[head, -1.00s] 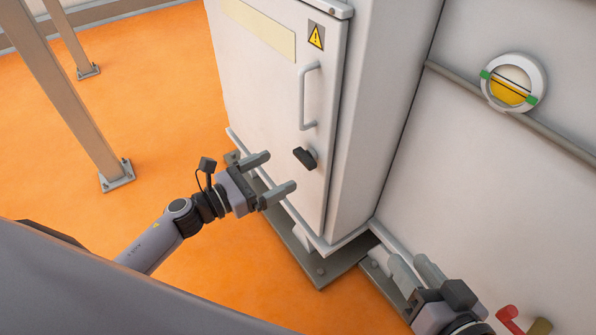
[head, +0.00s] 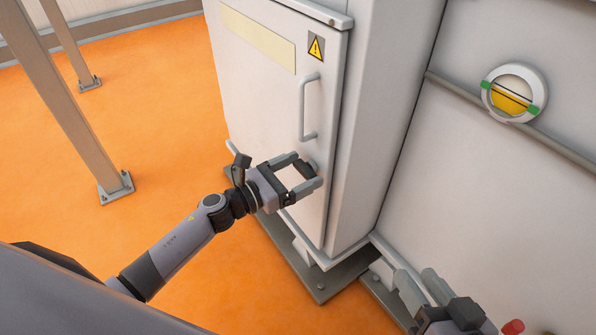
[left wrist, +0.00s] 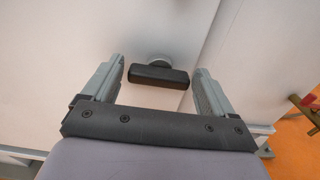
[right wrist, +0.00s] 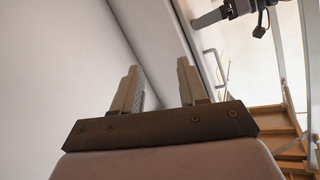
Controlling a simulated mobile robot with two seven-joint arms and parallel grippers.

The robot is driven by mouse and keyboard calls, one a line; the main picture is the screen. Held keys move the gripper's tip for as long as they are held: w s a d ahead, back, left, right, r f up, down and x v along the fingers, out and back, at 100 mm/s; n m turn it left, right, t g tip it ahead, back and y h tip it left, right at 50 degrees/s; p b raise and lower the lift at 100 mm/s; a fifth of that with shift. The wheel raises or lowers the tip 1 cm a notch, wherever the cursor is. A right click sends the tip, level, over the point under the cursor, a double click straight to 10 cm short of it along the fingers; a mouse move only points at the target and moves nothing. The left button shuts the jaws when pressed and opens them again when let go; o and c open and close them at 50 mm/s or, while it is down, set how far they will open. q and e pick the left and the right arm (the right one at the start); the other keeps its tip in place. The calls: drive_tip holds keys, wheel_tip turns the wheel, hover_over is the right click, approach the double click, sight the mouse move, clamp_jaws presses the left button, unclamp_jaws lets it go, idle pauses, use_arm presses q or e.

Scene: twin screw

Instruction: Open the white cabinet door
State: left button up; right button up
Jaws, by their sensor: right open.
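The white cabinet door (head: 262,95) is shut flush in its frame. It carries a grey bar handle (head: 301,108) and, lower down, a black latch knob (left wrist: 158,76). In the head view my left gripper (head: 307,170) is at the latch and mostly hides it. In the left wrist view its open fingers (left wrist: 158,68) stand either side of the latch, with a gap visible on both sides. My right gripper (head: 418,278) is open and empty low at the right, away from the door; the right wrist view shows its fingers apart (right wrist: 158,66).
A yellow gauge (head: 512,95) and a rail are on the grey wall to the right. A red handle (head: 513,327) shows at the lower right. The cabinet stands on a grey base (head: 322,284). Orange floor left of the cabinet is open, with grey posts (head: 72,110) further left.

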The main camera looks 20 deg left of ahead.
use_arm(q)
drive_tip(key=c, duration=1.1)
drive_tip(key=shift+c, duration=0.2)
